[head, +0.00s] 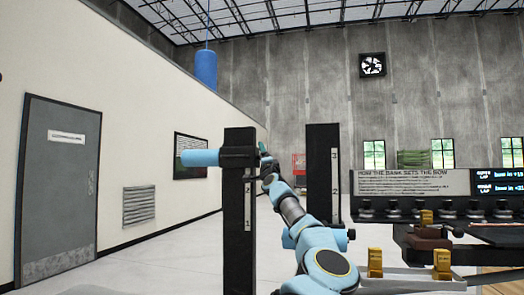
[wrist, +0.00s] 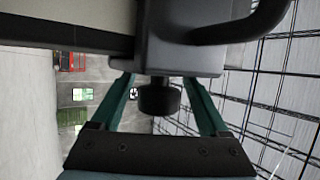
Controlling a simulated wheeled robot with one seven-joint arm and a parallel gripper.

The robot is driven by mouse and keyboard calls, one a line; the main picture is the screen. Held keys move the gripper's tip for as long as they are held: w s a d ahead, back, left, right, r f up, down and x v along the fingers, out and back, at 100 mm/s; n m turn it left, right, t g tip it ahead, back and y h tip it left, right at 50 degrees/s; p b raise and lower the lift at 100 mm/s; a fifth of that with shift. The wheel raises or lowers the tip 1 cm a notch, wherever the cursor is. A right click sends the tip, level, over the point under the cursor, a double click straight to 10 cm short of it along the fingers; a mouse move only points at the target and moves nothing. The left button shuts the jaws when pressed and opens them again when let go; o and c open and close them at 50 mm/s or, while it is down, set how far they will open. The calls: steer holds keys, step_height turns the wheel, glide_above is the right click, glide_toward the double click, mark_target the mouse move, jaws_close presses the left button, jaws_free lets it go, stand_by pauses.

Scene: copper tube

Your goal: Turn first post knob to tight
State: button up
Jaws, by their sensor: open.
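The first post (head: 239,240) is the dark upright at the left in the head view, with pale number plates. In the wrist view a grey block (wrist: 180,55) fills the upper middle, and a dark round knob (wrist: 159,98) sticks out from it. My gripper (wrist: 159,80) is open, with one teal finger on each side of the knob. Gaps show between both fingers and the knob. The fingertips reach the block's lower edge; contact cannot be told.
A second dark post (head: 323,180) stands right of the first.

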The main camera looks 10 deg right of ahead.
steer(key=shift+w+r, duration=0.15)
steer(key=shift+w, duration=0.35)
jaws_close()
stand_by(0.4)
